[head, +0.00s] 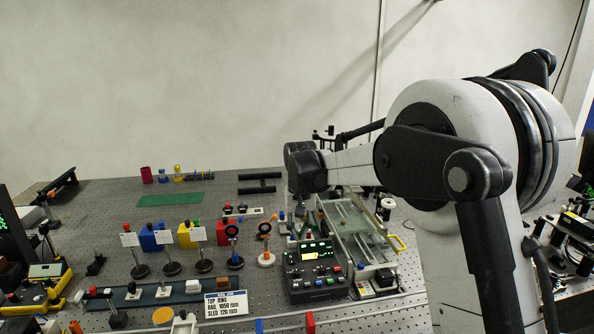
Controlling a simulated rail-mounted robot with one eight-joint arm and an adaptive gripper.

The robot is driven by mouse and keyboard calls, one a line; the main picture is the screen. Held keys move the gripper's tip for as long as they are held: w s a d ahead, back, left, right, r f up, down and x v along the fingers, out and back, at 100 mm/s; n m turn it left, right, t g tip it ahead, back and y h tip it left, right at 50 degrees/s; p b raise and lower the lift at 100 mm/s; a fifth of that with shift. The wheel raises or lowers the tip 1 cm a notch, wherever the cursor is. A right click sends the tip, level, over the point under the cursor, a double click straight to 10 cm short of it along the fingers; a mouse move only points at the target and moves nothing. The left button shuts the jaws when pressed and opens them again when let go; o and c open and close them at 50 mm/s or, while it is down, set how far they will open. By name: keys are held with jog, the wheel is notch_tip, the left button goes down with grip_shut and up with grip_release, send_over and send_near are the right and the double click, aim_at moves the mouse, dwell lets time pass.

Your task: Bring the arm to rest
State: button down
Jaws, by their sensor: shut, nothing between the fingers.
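My arm (440,140) fills the right side of the head view. Its pale upper joint housing is close to the camera, and a pale link runs left from it to a dark wrist joint (305,168) above the back middle of the bench. My gripper (303,222) hangs below that wrist, small and dark, hard to make out against the bench items behind it. It is shut, with nothing seen in it. I cannot tell how far its tips are from the bench.
A perforated optical bench (110,218) spreads below, crowded with mounts on posts. A black control box with a green display (316,272) and a glass-topped frame (352,225) stand near the wrist. A green mat (170,200) lies back left. The air above the left bench is clear.

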jog(key=s+d+r+t+b, duration=0.1)
jog(key=s+d+r, duration=0.25)
jog(key=s, duration=0.25)
jog(key=s+d+r+m+t, duration=0.1)
jog(key=s+d+r, duration=0.2)
jog(key=s+d, duration=0.25)
jog(key=s+d+r+t+b, duration=0.1)
jog(key=s+d+r, duration=0.25)
jog(key=s, duration=0.25)
jog(key=s+d+f+t, duration=0.1)
jog(key=s+d+f, duration=0.2)
jog(key=s, duration=0.7)
jog(key=s+d+f+m+t+b, duration=0.1)
jog(key=s+d+f+t, duration=0.1)
jog(key=s, duration=0.8)
jog(key=shift+d+f+t+b, duration=0.3)
jog(key=shift+d+f, duration=0.55)
jog(key=shift+d, duration=0.25)
